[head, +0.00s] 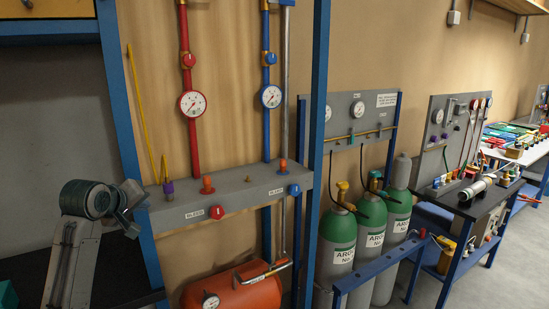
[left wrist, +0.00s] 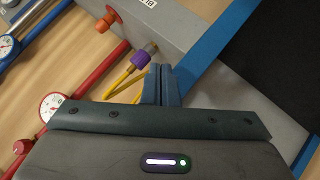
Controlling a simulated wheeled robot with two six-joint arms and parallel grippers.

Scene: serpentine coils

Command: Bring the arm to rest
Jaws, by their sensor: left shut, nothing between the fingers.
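My left arm rises from the lower left in the head view. Its left gripper (head: 134,194) is shut and empty, in front of the left blue post and beside the left end of the grey manifold. The left wrist view shows the shut fingers (left wrist: 161,85) pressed together, with nothing between them. Beyond the fingertips there are a purple fitting (left wrist: 141,58) and a yellow hose (left wrist: 122,82); whether the fingers touch anything there I cannot tell. My right gripper is out of view.
The grey manifold (head: 240,193) carries red and blue pipes with gauges. A blue post (head: 128,130) stands close to my gripper. An orange tank (head: 240,292) sits below. Green-topped gas cylinders (head: 339,232) and a bench with tools (head: 470,205) are farther right.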

